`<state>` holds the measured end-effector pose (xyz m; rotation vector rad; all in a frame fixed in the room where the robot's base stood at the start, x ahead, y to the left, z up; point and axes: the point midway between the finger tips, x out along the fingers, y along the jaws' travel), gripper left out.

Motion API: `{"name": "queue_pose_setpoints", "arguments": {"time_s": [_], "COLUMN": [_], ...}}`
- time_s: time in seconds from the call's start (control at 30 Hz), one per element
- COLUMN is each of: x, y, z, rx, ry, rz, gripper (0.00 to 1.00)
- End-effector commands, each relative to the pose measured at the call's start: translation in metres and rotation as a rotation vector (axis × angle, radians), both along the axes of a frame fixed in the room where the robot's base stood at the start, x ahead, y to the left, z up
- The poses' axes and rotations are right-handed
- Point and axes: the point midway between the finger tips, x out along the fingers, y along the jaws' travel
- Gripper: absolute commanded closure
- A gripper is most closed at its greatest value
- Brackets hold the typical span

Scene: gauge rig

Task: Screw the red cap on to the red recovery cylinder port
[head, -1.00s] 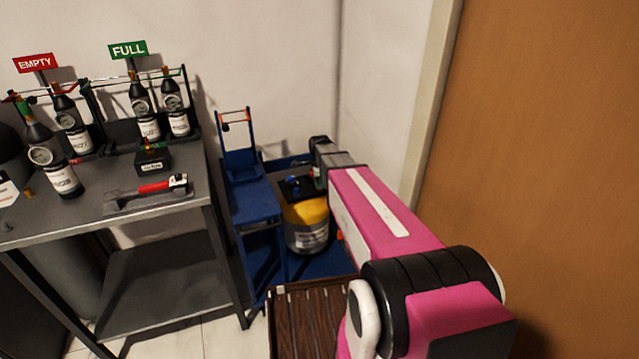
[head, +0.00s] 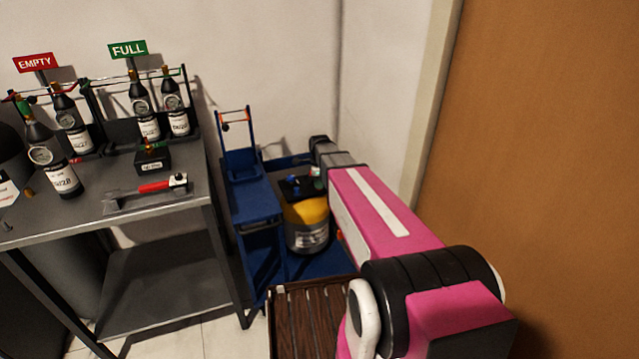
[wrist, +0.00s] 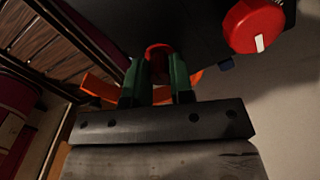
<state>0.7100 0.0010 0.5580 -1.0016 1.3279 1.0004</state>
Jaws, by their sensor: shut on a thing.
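In the wrist view my gripper (wrist: 158,70) has its two green fingers closed on a small red cap (wrist: 158,49). The cap shows as a rounded red shape between the fingertips. The recovery cylinder (head: 308,232), grey with a yellow upper part, stands in a blue tray in the head view. My gripper is at its dark top, mostly hidden behind my pink arm. A red round knob (wrist: 254,26) with a white mark shows at the upper right of the wrist view, apart from the fingers. I cannot make out the red port or whether the cap touches it.
A blue stand (head: 252,200) is just left of the cylinder. A grey table (head: 100,215) at left holds several dark bottles and a red-handled tool (head: 150,190). A wall and a brown door (head: 540,150) bound the right side. An orange part (wrist: 100,88) shows behind the fingers.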

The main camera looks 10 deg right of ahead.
Motion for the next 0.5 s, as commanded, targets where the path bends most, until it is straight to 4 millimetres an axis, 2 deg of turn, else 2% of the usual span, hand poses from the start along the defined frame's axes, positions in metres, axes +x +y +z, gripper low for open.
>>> {"name": "queue_pose_setpoints", "arguments": {"time_s": [0.2,0.5], "x": [-0.0005,-0.0009], "y": [0.0,0.0002], "z": [-0.0006,-0.0007], "rx": [0.001,0.001], "ry": [0.002,0.003], "rz": [-0.201,-0.238], "gripper": [1.0,1.0]}}
